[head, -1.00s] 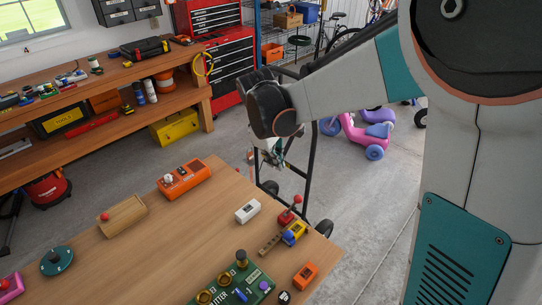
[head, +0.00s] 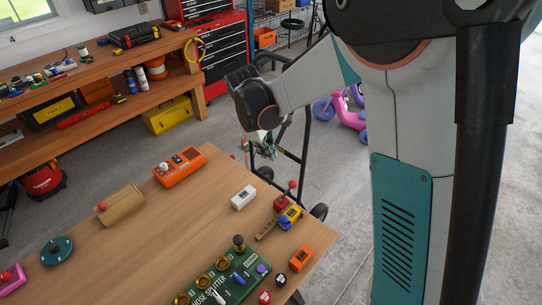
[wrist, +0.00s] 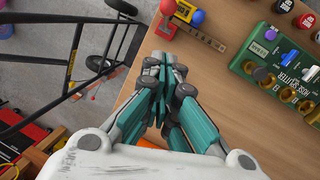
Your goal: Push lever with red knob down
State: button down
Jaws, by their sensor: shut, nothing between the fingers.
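A red box with an upright lever and round red knob (head: 291,185) stands near the far right edge of the wooden table (head: 140,255). In the wrist view the red knob (wrist: 168,7) is at the top, just ahead of the fingertips. My gripper (wrist: 163,58) has its teal fingers together, empty, pointing toward the red box. In the head view my gripper (head: 264,151) hangs beyond the table's far edge, to the left of the lever, and does not touch it. Red knobs also sit on a wooden block (head: 122,205) and a pink box (head: 10,280).
Beside the lever are a yellow-and-blue device (head: 289,217), a white box (head: 243,198) and an orange box (head: 301,258). A green hose splitter panel (head: 228,272) lies nearer. A black hand truck (head: 304,150) stands behind the table.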

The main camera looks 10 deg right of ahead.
jog(key=s+d+f+b, duration=0.1)
jog(key=d+f, duration=0.3)
jog(key=f, duration=0.6)
jog(key=shift+s+d+b, duration=0.2)
jog(key=shift+b, duration=0.15)
